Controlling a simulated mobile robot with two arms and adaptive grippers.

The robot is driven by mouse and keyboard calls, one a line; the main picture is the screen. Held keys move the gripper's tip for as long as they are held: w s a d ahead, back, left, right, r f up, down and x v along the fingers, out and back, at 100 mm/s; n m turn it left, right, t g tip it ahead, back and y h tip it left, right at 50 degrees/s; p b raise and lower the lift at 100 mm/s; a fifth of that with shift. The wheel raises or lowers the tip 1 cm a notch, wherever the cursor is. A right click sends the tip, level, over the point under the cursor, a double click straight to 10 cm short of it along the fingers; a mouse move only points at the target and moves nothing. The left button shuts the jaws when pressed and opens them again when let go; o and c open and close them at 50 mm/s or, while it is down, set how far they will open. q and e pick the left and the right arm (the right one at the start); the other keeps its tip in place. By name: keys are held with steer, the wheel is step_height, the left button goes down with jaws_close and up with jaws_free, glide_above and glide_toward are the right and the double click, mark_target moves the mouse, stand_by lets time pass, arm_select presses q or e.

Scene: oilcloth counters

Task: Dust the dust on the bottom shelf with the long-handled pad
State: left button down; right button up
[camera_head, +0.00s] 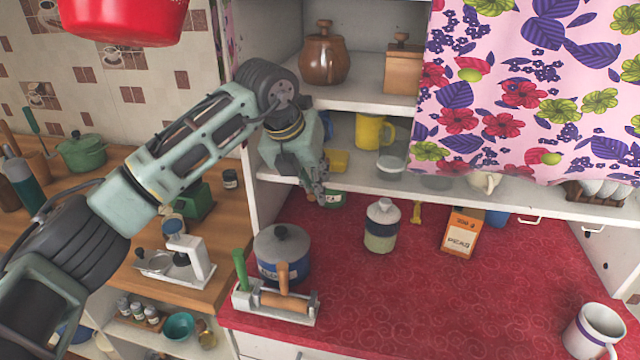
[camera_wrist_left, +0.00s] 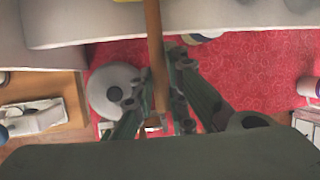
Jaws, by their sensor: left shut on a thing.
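My left gripper (camera_head: 318,183) is at the front edge of the bottom shelf (camera_head: 385,182), near its left end. In the left wrist view its fingers (camera_wrist_left: 157,103) are shut on a brown wooden handle (camera_wrist_left: 153,45), which runs away from me over the shelf. The pad at its far end is not clear. A small yellow block (camera_head: 338,160) just behind the gripper may be the pad, but I cannot tell whether it joins the handle. I cannot make out dust on the shelf. My right gripper is not in view.
A yellow mug (camera_head: 370,132) and a pale bowl (camera_head: 391,164) stand on the bottom shelf. A floral curtain (camera_head: 530,90) covers its right part.

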arm_select(q)
steer(key=d, duration=0.1)
steer(key=s+d+b, duration=0.1)
steer(key=d, duration=0.1)
stand_by(1.9)
steer(key=s+a+r+b, duration=0.1)
steer(key=s+a+b, duration=0.3)
steer(key=s+b, duration=0.7)
steer(key=shift+s+a+r, duration=0.2)
steer(key=shift+s+r, duration=0.1)
steer(key=shift+s, duration=0.85)
steer(key=shift+f, duration=0.1)
